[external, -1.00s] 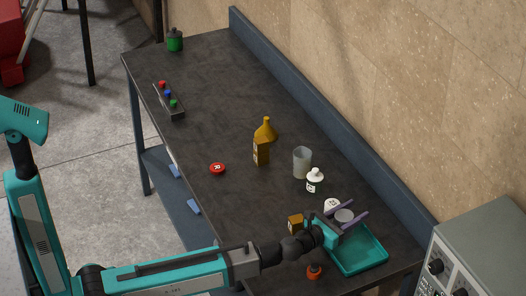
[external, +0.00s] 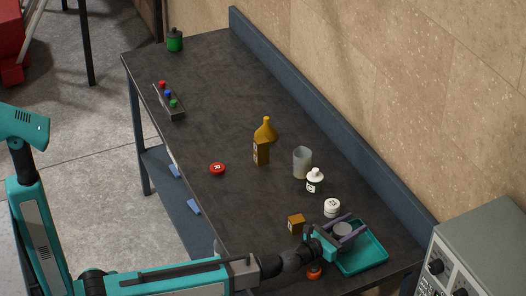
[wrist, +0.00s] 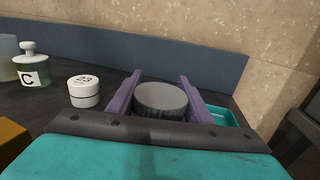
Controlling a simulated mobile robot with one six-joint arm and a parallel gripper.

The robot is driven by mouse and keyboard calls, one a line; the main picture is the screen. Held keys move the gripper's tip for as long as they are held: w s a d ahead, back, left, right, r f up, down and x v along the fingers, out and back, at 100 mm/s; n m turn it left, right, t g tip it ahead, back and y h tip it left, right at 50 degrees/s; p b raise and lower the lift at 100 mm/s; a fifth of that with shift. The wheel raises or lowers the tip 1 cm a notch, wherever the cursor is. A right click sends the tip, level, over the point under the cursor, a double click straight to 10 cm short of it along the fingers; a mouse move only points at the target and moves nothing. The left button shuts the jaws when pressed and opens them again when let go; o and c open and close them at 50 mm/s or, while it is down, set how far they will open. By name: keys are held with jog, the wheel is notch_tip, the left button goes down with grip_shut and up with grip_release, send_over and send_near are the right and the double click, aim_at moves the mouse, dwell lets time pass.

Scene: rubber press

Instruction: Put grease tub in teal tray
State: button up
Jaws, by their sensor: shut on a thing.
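My gripper (external: 343,233) has purple fingers shut on a grey round tub (external: 343,229), which I take to be the grease tub. In the wrist view the tub (wrist: 161,99) sits upright between the two fingers. The teal tray (external: 372,262) lies at the near right end of the bench. In the external view the tub overlaps the tray's upper left part; its height above the tray is hard to tell. In the wrist view a corner of the tray (wrist: 222,118) shows beyond the right finger; the rest is hidden.
A white lidded jar (external: 332,208) stands just beyond the gripper, with a bottle marked C (external: 314,181) and a cup (external: 302,162) behind it. A yellow-brown box (external: 296,224) and an orange item (external: 314,272) are close to my wrist. A grey instrument (external: 480,255) stands at right.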

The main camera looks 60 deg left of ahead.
aim_at(335, 235)
jog(key=shift+f, duration=0.1)
jog(key=o, duration=1.3)
jog(key=shift+r, duration=0.2)
jog(key=shift+v, duration=2.5)
notch_tip(335, 235, up, 7)
jog(key=shift+f+p, duration=0.1)
jog(key=shift+p, duration=0.95)
